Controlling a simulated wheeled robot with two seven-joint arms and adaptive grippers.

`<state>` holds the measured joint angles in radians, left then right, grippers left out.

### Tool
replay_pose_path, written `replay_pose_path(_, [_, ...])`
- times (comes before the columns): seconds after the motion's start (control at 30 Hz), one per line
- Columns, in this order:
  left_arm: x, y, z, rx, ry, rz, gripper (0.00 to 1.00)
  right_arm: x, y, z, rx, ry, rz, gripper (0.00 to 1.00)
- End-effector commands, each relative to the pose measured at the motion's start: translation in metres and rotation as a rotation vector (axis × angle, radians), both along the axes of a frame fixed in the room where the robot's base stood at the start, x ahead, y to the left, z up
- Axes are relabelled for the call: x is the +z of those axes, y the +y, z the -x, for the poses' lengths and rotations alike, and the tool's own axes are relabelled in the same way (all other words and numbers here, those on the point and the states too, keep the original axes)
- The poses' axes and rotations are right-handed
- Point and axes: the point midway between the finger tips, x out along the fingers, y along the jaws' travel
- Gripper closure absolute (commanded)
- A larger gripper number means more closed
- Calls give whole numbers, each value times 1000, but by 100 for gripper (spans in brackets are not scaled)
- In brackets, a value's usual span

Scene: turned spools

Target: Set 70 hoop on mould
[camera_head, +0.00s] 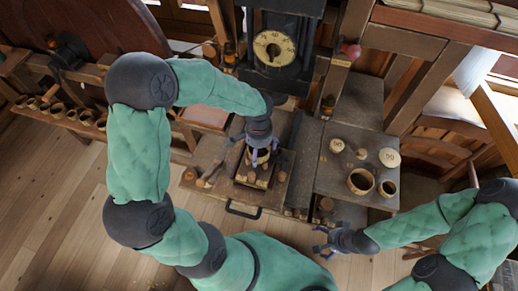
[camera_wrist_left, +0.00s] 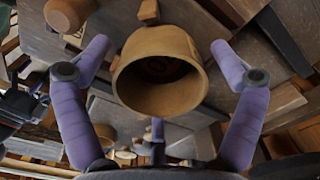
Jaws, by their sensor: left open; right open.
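My left gripper (camera_head: 258,148) points down over a small dark tray (camera_head: 243,179) on the bench. Its fingers are open, one on each side of a wooden hoop (camera_head: 262,157). In the left wrist view this hoop (camera_wrist_left: 160,88) is a round, tan ring with a dark inside, apart from both side fingers. The mould is hidden under the gripper and hoop, so I cannot tell how the hoop sits on it. My right gripper (camera_head: 326,245) is open and empty, in front of the bench. No number is readable on the hoop.
On the board at right stand a larger hoop (camera_head: 360,182), a smaller hoop (camera_head: 388,188), and two pale numbered discs, one left (camera_head: 337,145) and one right (camera_head: 389,157). A press with a dial (camera_head: 274,48) rises behind the tray. Several small cups line the left shelf (camera_head: 62,121).

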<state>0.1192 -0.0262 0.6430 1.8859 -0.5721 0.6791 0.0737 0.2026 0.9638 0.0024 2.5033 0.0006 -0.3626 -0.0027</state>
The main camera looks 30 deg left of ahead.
Motion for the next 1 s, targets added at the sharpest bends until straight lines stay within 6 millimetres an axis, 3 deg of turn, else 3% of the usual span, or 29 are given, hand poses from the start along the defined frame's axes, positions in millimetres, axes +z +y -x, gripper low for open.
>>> replay_pose_path(0.17, [18,0,-2,0,-6,-2,6,7,0,0,0,0,0,4])
replay_pose_path(0.6, [103,0,-1,-1,-3,0,6,16,0,0,0,0,0,4])
replay_pose_path(0.8, [122,0,0,0,-1,-1,6,18,0,0,0,0,0,4])
replay_pose_path(1.0, [126,0,0,0,0,-1,6,18,0,0,0,0,0,4])
